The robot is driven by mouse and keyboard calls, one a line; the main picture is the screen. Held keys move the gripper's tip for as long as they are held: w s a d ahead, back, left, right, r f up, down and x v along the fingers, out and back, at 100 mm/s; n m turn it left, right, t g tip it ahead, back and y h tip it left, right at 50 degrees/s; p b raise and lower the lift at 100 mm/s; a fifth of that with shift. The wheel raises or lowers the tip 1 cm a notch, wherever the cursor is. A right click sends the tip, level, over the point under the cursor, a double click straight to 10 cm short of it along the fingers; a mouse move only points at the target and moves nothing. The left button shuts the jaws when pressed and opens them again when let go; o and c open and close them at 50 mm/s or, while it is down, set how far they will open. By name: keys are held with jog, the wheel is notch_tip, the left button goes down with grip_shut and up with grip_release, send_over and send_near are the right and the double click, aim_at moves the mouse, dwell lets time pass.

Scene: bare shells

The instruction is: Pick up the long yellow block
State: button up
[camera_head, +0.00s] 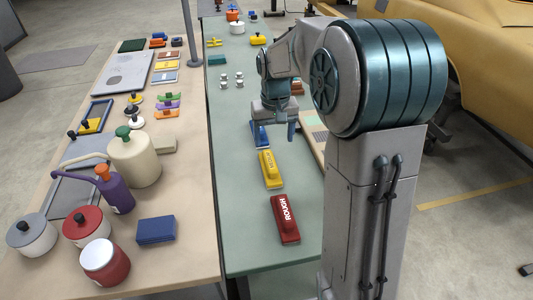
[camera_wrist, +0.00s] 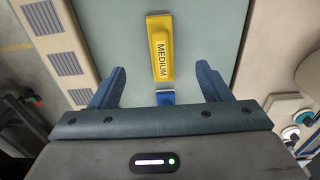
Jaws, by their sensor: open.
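The long yellow block (camera_head: 270,170), with lettering on top, lies on the green table top between a red and a blue block. In the wrist view the yellow block (camera_wrist: 160,35) reads "MEDIUM" and lies ahead of the gap between my fingers. My gripper (camera_head: 274,133) points down above the table, near the blue block and farther back than the yellow one. In the wrist view my gripper (camera_wrist: 160,82) has its two fingers wide apart with nothing held between them.
A red block (camera_head: 285,219) marked "ROUGH" lies nearer. The blue block (camera_head: 259,134) is beneath my gripper, its end showing in the wrist view (camera_wrist: 165,97). A beige vented case (camera_head: 312,133) stands right. A tan table (camera_head: 190,200) with pots and oil cans stands left.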

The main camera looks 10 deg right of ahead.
send_over(270, 160)
jog(key=f, duration=0.2)
notch_tip(270, 160, down, 8)
jog(key=shift+w+r+p, duration=0.1)
jog(key=shift+r+p, duration=0.15)
jog(key=shift+p, duration=0.4)
jog(key=shift+f+p, duration=0.75)
jog(key=shift+f, duration=2.4)
jog(key=c, duration=1.1)
